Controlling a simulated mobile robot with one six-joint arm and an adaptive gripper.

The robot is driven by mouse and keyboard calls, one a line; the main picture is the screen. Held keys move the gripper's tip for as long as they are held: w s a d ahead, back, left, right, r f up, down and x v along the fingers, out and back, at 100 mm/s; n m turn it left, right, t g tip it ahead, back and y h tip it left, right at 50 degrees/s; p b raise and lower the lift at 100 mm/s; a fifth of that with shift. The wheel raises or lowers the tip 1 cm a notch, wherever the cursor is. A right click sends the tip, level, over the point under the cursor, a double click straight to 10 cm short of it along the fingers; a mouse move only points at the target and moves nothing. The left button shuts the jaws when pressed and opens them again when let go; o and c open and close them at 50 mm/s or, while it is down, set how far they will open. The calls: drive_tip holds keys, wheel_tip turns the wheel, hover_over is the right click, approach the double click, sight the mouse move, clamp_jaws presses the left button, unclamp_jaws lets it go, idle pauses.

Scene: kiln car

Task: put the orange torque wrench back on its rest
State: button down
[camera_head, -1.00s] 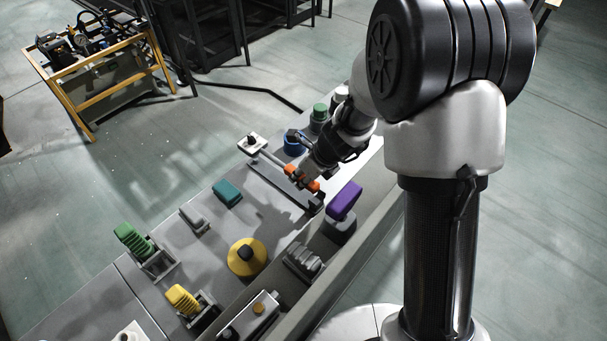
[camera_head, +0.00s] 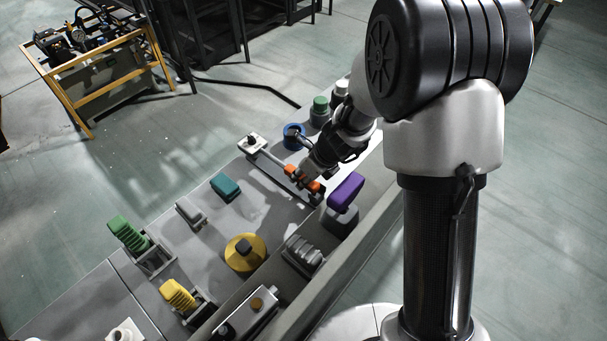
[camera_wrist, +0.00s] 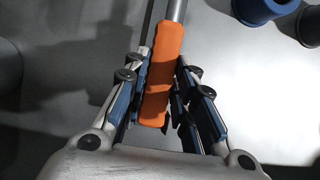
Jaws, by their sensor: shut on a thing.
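The torque wrench has an orange handle (camera_head: 290,169), which also shows in the wrist view (camera_wrist: 166,50), and a grey metal shaft (camera_wrist: 178,9). In the head view the shaft runs up and left towards a small white block. My gripper (camera_head: 303,177) is shut on the orange handle, with fingers on both sides of it in the wrist view (camera_wrist: 160,88). A long dark bar (camera_head: 272,179), seemingly the rest, lies below and alongside the wrench on the table. I cannot tell whether the wrench touches it. My fingers partly hide the handle.
A purple block (camera_head: 346,190) on a grey base stands close right of the gripper. A blue ring (camera_head: 293,136) and a green-topped cylinder (camera_head: 320,110) stand behind. A teal block (camera_head: 225,186) and yellow disc (camera_head: 240,261) lie nearer, with bare table between.

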drive_tip(key=c, duration=1.2)
unclamp_jaws()
drive_tip(key=shift+f, duration=0.1)
drive_tip(key=shift+c, duration=0.2)
drive_tip(key=shift+r+p, duration=3.5)
drive_tip(key=shift+p, duration=0.05)
drive_tip(key=v, duration=1.2)
